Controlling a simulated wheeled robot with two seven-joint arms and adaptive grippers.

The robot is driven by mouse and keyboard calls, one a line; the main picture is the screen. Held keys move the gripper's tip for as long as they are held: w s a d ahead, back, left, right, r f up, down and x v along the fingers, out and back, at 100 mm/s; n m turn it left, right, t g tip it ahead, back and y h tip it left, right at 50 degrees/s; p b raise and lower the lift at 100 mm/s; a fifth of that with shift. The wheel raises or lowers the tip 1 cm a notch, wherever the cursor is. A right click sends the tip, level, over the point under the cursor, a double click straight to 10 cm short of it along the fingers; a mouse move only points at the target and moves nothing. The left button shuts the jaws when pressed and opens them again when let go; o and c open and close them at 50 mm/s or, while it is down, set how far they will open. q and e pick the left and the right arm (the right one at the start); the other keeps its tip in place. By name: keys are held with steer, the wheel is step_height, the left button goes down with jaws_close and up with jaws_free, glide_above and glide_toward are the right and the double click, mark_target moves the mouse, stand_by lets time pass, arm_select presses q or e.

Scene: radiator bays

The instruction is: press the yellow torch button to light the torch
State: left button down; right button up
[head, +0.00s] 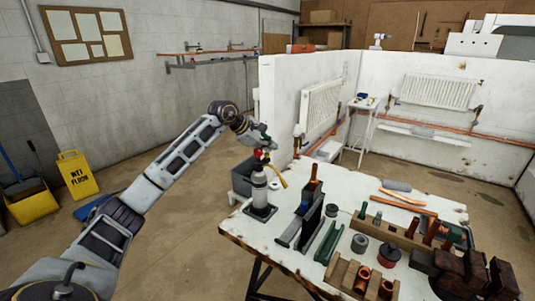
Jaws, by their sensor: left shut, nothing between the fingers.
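The torch (259,188) stands upright on a dark base at the left corner of the white workbench (290,258). It has a pale cylinder, a red part at its top and a yellow-tan tube slanting to the right. My left gripper (264,148) is shut and empty at the top of the torch, its fingertips just over or against the red part. I cannot tell whether they touch. The yellow button cannot be made out; the gripper may be covering it. No flame shows. My right gripper is not in view.
Right of the torch the workbench holds dark upright holders (307,222), a wooden block with copper fittings (362,280) and a red-brown can (389,255). A grey bin (242,178) is behind the torch. White partition walls with radiators (437,91) stand beyond.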

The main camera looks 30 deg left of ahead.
arm_select(q)
steer(key=shift+f, duration=0.3)
steer(key=shift+w+r+p, duration=0.1)
steer(key=shift+r+p, duration=1.9)
steer(key=shift+r, duration=0.8)
